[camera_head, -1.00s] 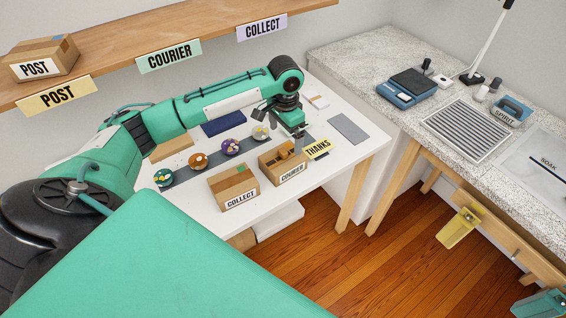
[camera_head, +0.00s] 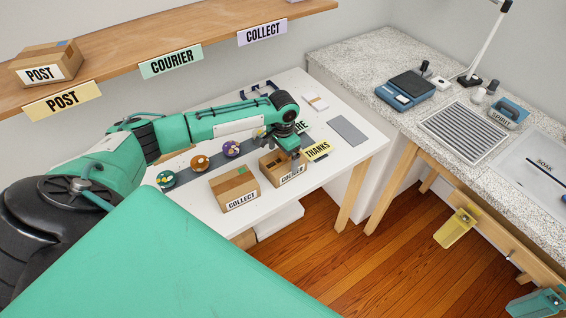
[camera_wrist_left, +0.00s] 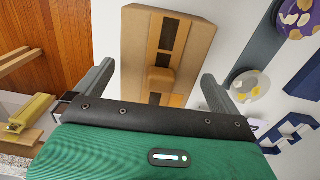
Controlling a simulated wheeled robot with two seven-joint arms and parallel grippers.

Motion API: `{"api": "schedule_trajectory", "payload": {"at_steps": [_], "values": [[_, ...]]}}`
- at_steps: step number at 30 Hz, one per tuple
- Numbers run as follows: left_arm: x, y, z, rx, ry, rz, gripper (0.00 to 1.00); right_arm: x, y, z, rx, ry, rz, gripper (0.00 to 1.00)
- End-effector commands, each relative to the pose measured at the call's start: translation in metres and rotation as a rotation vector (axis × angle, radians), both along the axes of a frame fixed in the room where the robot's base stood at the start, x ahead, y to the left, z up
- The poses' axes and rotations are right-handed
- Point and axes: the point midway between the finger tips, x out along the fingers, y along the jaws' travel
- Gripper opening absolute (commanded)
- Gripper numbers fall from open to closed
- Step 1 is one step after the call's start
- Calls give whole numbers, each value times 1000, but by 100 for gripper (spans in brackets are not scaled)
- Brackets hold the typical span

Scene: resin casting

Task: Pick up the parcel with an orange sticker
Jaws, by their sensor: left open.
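The COURIER parcel (camera_head: 270,172), a brown cardboard box with a white label, stands on the white table below my left gripper (camera_head: 291,156). In the left wrist view the parcel's top (camera_wrist_left: 139,45) shows a tan strip with dark patches and a raised tan block. My left gripper (camera_wrist_left: 155,85) is open and empty, its fingers on either side of the view of the box, and contact cannot be told. The COLLECT parcel (camera_head: 233,187) stands to its left. The POST parcel (camera_head: 46,62), with a blue sticker, sits on the shelf. My right gripper is not in view.
Round decorated pieces (camera_head: 199,163) lie on a grey strip left of the COURIER parcel. A yellow THANKS card (camera_head: 317,150) is close to its right. A grey plate (camera_head: 348,130) lies farther right. The speckled bench (camera_head: 345,50) stands on the right.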

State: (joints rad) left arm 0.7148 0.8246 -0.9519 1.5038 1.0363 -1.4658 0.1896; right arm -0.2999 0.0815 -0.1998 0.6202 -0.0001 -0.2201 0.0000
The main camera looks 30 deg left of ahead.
Motion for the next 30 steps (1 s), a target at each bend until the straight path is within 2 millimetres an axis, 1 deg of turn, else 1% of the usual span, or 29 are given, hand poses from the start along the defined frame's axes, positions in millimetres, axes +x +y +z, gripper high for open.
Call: {"api": "schedule_trajectory", "payload": {"at_steps": [1, 3, 6, 13, 14, 18, 20, 27, 30], "values": [[1, 0, -5, 1, 3, 0, 100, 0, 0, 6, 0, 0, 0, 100], [1, 0, -15, -1, 1, 0, 100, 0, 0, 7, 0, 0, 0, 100], [1, 0, -24, 0, 0, 0, 100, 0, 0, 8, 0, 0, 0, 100], [1, 0, -27, 0, -1, -1, 100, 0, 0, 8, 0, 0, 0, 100], [1, 0, -26, 0, -1, -1, 98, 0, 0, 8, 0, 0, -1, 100], [1, 0, -26, 0, -1, -1, 71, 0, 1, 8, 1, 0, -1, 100], [1, 0, -26, 0, -1, -1, 59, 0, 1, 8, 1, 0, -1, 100], [1, 0, -25, 0, -2, -1, 59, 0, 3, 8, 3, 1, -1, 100], [2, 0, -21, -1, -3, -1, 59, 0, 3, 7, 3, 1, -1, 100]]}}
